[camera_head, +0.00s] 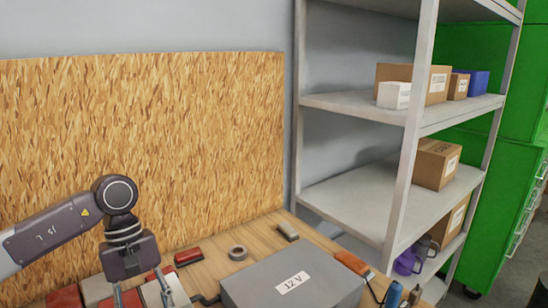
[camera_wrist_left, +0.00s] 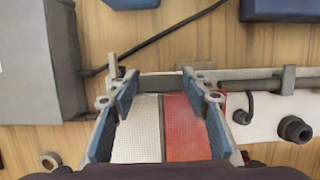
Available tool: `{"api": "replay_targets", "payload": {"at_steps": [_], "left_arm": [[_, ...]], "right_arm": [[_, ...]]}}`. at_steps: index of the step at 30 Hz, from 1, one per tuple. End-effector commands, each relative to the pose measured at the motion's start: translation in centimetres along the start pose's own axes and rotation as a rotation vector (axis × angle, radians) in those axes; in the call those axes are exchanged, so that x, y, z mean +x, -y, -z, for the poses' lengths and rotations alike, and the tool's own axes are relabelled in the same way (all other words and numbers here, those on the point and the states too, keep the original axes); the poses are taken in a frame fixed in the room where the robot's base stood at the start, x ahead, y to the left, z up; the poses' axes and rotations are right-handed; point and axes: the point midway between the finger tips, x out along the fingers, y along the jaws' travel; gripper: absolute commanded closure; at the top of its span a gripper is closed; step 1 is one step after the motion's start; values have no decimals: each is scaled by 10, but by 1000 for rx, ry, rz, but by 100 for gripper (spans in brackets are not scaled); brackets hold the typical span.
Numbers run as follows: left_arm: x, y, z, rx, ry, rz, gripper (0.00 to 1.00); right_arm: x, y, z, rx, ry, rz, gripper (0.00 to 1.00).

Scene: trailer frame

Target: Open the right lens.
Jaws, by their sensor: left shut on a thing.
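A lens with a white half and a red half (camera_wrist_left: 182,140) shows between my left gripper's fingers in the left wrist view. Part of it also shows in the head view as a pale panel (camera_head: 150,295) at the lower edge. My left gripper (camera_wrist_left: 156,88) is shut on the lens, with one blue-grey finger along each side. In the head view my left gripper (camera_head: 142,294) points down at the bench. Another red (camera_head: 65,298) and white (camera_head: 97,290) lens lies to its left, cut by the picture edge. My right gripper is not in view.
A grey 12 V box (camera_head: 290,284) stands to the right of my gripper, with a dark cable. A dark red block (camera_head: 189,257), a tape roll (camera_head: 238,252) and an orange-handled tool (camera_head: 352,263) lie on the bench. Shelves (camera_head: 365,195) stand at the right.

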Motion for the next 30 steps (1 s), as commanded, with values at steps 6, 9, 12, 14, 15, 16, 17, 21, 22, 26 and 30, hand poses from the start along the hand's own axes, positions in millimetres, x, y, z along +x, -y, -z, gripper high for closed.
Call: {"api": "replay_targets", "payload": {"at_steps": [6,9,12,14,15,16,17,21,22,26,30], "left_arm": [[-6,0,0,0,-1,-2,65],[-13,0,1,-1,-2,-1,65],[-21,0,2,-1,-2,-1,65],[-25,0,2,-1,-2,-2,65],[-28,0,2,-2,-2,-3,65],[-30,-1,2,-2,-3,-3,65],[-32,-1,2,-1,-3,-3,65],[-41,0,3,-1,-2,-1,65],[-43,0,3,-1,-2,-1,65],[-45,0,4,0,-1,-1,65],[-44,0,4,0,-1,-1,65]], "right_arm": [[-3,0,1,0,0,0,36],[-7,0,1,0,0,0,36],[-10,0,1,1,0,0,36],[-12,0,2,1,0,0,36],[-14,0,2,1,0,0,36],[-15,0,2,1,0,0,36],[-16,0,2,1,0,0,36],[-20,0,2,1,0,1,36],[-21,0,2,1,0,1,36],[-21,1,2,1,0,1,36],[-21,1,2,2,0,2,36]]}}
